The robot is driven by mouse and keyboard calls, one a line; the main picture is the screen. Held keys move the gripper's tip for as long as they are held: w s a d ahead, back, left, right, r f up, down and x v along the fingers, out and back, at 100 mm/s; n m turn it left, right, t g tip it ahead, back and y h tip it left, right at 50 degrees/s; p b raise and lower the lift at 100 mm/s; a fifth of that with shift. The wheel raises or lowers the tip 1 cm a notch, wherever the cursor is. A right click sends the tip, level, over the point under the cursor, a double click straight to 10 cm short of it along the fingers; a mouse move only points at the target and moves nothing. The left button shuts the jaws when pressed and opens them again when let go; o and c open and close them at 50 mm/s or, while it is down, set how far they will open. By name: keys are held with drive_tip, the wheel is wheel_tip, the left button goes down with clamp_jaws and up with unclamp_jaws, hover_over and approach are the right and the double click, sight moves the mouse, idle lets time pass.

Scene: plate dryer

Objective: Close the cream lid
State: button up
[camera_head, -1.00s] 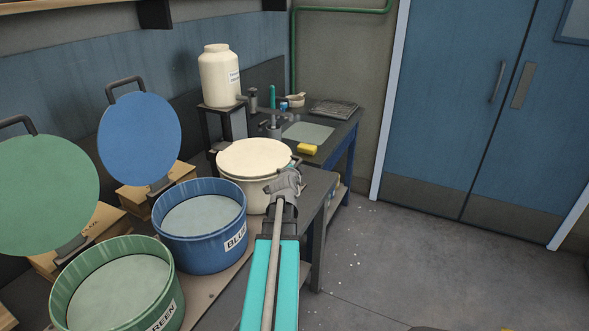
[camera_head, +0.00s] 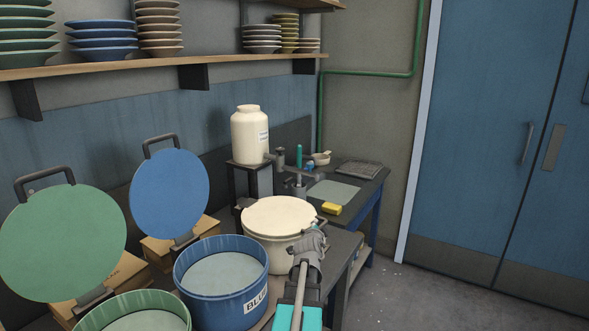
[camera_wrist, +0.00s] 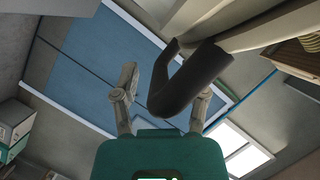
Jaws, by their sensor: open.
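The cream lid (camera_head: 278,214) lies flat on top of the cream drum (camera_head: 268,252), which stands on the dark bench beyond the blue drum. My gripper (camera_head: 316,238) is at the lid's right edge, beside its dark handle. In the wrist view my gripper (camera_wrist: 165,92) is open, with its two fingers apart. The dark handle (camera_wrist: 190,80) shows between and in front of them, and whether they touch it is unclear. A cream edge shows above it in the wrist view.
The blue drum (camera_head: 218,302) and green drum (camera_head: 130,297) stand open at the left, with the blue lid (camera_head: 170,192) and green lid (camera_head: 62,243) tilted upright. A yellow sponge (camera_head: 331,209) lies behind my gripper.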

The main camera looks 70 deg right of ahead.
drive_tip(key=shift+w+r+p, duration=0.1)
drive_tip(key=shift+r+p, duration=1.8)
drive_tip(key=shift+r, duration=0.1)
drive_tip(key=w+d+r+n+g+y+p, duration=0.1)
drive_tip(key=w+r+n+g+p, duration=0.1)
drive_tip(key=w+r+p, duration=0.4)
drive_tip(key=w+d+r+n+g+p, duration=0.1)
drive_tip(key=w+r+n+p, duration=0.3)
drive_tip(key=r+p, duration=1.3)
drive_tip(key=w+g+p, duration=0.1)
drive_tip(key=w+p, duration=0.1)
drive_tip(key=w, duration=0.1)
drive_tip(key=shift+w+d+n+y, duration=0.15)
drive_tip(key=shift+d+n+y, duration=0.15)
drive_tip(key=shift+d+y, duration=0.1)
drive_tip(key=shift+a+r+p, duration=0.1)
drive_tip(key=shift+a+p, duration=0.05)
drive_tip(key=shift+p, duration=0.2)
drive_tip(key=p+v, duration=0.3)
drive_tip(key=v, duration=0.5)
drive_tip(key=shift+a, duration=0.2)
